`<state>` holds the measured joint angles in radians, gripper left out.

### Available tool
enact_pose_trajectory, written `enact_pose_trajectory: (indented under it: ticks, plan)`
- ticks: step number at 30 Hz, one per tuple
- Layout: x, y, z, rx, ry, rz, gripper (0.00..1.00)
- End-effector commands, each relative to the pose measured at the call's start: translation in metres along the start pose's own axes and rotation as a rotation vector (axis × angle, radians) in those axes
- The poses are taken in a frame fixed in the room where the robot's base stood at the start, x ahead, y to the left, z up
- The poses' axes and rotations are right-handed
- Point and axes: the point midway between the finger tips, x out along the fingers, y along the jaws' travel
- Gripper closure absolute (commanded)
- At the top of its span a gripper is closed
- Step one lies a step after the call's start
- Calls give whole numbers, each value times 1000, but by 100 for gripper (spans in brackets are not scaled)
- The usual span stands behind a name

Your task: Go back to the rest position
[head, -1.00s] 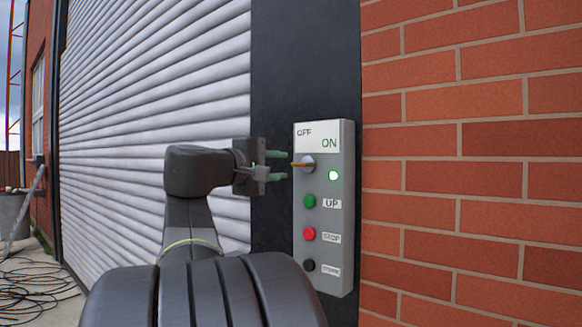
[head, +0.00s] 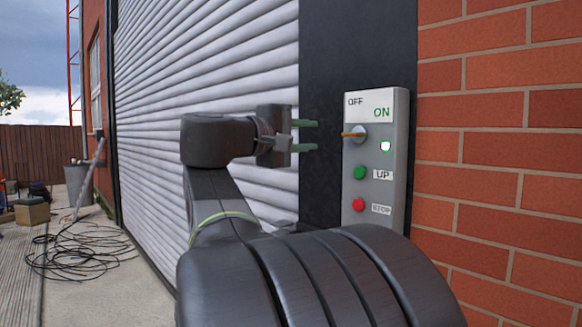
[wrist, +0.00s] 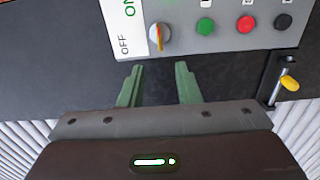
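My gripper (head: 308,135) is open and empty, just left of the grey control box in the head view. Its two green fingers also show apart in the wrist view (wrist: 158,84), with nothing between them. The control box (head: 397,180) is on the dark post. Its rotary key switch (head: 355,133) has an orange-yellow handle and sits by the OFF and ON labels, with a lit white lamp (head: 385,146) beside it. The fingers are apart from the switch. Below are the green UP button (head: 360,172) and the red STOP button (head: 359,205). My arm hides the lowest button in the head view.
A closed roller shutter (head: 215,70) is left of the dark post (head: 330,60), and a brick wall (head: 500,130) is at the right. Black cables (head: 75,255) lie on the ground by a bin (head: 77,180). A yellow-handled latch (wrist: 289,83) shows in the wrist view.

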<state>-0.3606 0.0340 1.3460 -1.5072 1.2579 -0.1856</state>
Motion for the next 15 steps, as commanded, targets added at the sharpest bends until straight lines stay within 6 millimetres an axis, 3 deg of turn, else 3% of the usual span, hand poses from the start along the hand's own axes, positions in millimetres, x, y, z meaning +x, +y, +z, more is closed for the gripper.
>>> enact_pose_trajectory:
  ticks: [5,15]
  plan:
    - [17,0,1,0,-3,-1,70]
    - [71,0,1,-2,-5,0,70]
